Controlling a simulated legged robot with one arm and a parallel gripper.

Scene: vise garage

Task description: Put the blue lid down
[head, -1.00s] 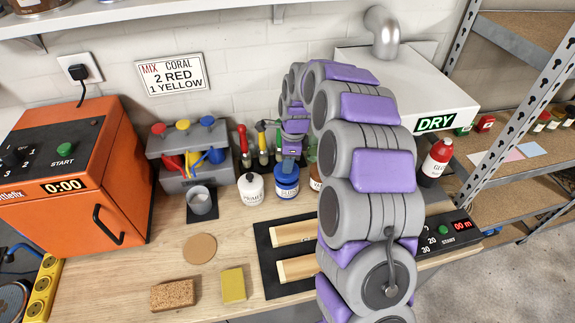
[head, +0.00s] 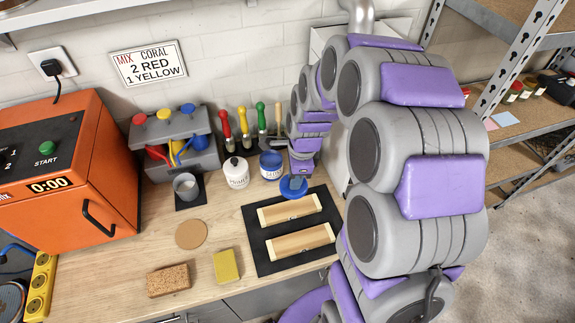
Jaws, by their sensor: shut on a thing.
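The blue lid (head: 293,187) is a round disc with a raised knob. My gripper (head: 297,176) is shut on it from above. The lid is low, over or at the upper edge of the black mat (head: 263,257); I cannot tell whether it touches the mat or the bench. The blue paint jar (head: 271,166) stands just left of the lid, with its rim showing and no lid on it. My own arm links hide part of the area to the right of my gripper.
A round cork coaster (head: 191,234), a brown sponge (head: 169,281) and a yellow sponge (head: 227,266) lie on the bench. Bare wood (head: 222,218) shows left of the mat.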

